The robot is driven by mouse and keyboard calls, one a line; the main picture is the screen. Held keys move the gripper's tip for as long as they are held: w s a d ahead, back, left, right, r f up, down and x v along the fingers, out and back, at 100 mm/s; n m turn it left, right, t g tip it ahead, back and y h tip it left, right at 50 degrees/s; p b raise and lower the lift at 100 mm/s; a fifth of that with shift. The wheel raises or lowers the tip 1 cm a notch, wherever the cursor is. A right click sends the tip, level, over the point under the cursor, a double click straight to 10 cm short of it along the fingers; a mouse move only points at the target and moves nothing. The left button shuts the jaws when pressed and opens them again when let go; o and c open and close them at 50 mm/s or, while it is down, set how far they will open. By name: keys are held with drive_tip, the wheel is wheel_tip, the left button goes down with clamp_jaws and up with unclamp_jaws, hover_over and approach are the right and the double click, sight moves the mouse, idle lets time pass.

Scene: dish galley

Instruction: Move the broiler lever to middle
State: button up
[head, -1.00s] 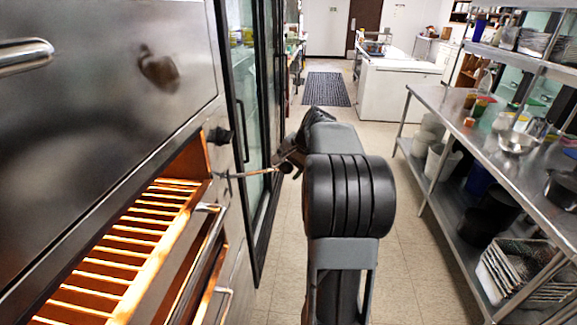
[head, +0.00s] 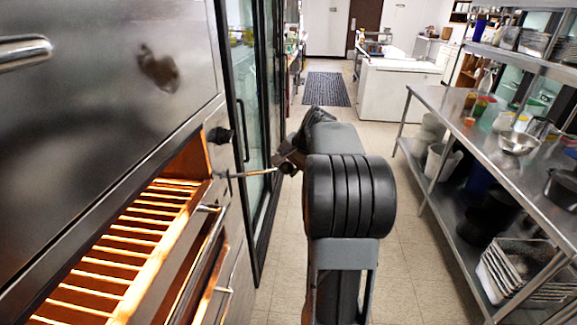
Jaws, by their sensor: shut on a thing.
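The broiler (head: 115,90) is the large steel unit at the left, with an open slot and a glowing orange grate (head: 125,240). The broiler lever (head: 245,174) is a thin rod that sticks out to the right from the broiler's front, beside the slot's right end and below a black knob (head: 220,135). My gripper (head: 285,162) is shut on the lever's outer end. The fingertips are small and dark here, and my own arm partly hides the gripper.
Bar handles (head: 208,208) stick out from the broiler front below the lever. A glass-door cabinet (head: 250,100) stands just beyond it. A steel shelf table (head: 480,125) with bowls and trays lines the right. The tiled floor between is clear.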

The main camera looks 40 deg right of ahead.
drive_tip(key=shift+o, duration=0.2)
wheel_tip(320, 180, down, 9)
drive_tip(key=s+d+b, duration=0.1)
drive_tip(key=b, duration=0.4)
drive_tip(key=shift+r, duration=0.25)
drive_tip(key=o, duration=1.2)
drive_tip(key=shift+a, duration=0.1)
drive_tip(key=shift+c, duration=0.2)
drive_tip(key=v, duration=1.4)
drive_tip(key=shift+p, duration=0.35)
drive_tip(key=shift+w, duration=0.15)
